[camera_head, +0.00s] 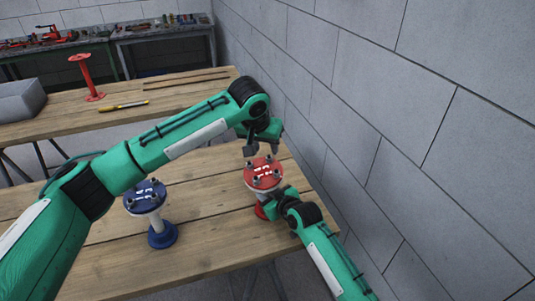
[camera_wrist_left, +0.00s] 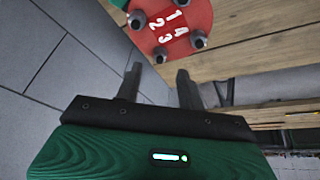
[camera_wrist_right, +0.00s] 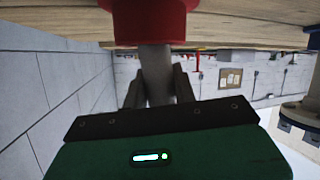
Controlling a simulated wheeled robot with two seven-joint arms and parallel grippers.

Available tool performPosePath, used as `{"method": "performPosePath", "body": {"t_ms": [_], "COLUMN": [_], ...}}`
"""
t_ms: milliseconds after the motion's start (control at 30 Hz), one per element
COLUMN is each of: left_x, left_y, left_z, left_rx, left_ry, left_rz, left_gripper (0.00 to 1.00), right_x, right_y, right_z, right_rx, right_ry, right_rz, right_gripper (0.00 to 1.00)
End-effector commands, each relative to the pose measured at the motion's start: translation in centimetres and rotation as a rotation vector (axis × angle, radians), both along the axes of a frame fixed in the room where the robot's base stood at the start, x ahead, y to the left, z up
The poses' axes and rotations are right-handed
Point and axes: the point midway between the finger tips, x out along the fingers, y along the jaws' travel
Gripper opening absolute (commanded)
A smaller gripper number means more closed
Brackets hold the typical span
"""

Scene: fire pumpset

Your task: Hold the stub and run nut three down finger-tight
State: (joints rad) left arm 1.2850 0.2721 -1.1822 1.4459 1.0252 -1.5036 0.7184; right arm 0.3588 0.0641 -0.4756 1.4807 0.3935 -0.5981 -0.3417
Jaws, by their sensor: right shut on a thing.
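The red stub stands upright near the table's right end. Its round red top flange (camera_head: 263,173) carries several studs with dark nuts and white numbers. In the left wrist view the flange (camera_wrist_left: 178,28) shows numbers 1 to 4, and stud three's nut (camera_wrist_left: 160,55) is beside the 3. My left gripper (camera_head: 264,146) is just above the flange's far side, open with nothing between its fingers. My right gripper (camera_head: 274,205) is shut on the stub's grey pipe (camera_wrist_right: 155,72), between the flange and the red base (camera_wrist_right: 150,22). How far each nut is threaded is unclear.
A blue stub with a blue flange (camera_head: 145,196) stands left on the same wooden table (camera_head: 205,240). A grey block wall (camera_head: 400,120) is close on the right. Behind, another table (camera_head: 165,93) holds a red stand (camera_head: 87,80), a yellow tool (camera_head: 124,106) and a grey bin (camera_head: 20,100).

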Motion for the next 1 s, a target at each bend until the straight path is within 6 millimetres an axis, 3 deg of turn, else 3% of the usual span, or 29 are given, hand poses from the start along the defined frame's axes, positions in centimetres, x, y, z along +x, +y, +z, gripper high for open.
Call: {"method": "performPosePath", "body": {"t_ms": [100, 300, 667, 867, 1000], "left_x": [0.7, 1.5, 1.7, 1.6, 1.7], "left_y": [-0.4, -0.7, -0.8, -0.8, -0.8], "left_z": [-2.0, -3.9, -4.3, -4.3, -4.3], "left_rx": [0.001, 0.000, -0.001, -0.001, -0.001], "left_ry": [0.001, 0.000, -0.001, -0.001, -0.001], "left_rz": [0.001, 0.002, 0.002, 0.002, 0.001], "left_gripper": [0.39, 0.39, 0.39, 0.00, 0.00], "right_x": [0.0, 0.0, 0.0, 0.0, 0.0], "right_y": [0.0, 0.0, 0.0, 0.0, 0.0], "right_z": [0.0, 0.0, -0.1, -0.1, -0.1], "right_rx": [-0.001, -0.001, -0.001, -0.001, -0.001], "right_ry": [0.001, 0.001, 0.001, 0.001, 0.001], "right_rz": [0.000, 0.000, 0.000, 0.000, 0.000], "right_gripper": [0.00, 0.00, 0.00, 0.00, 0.00]}}
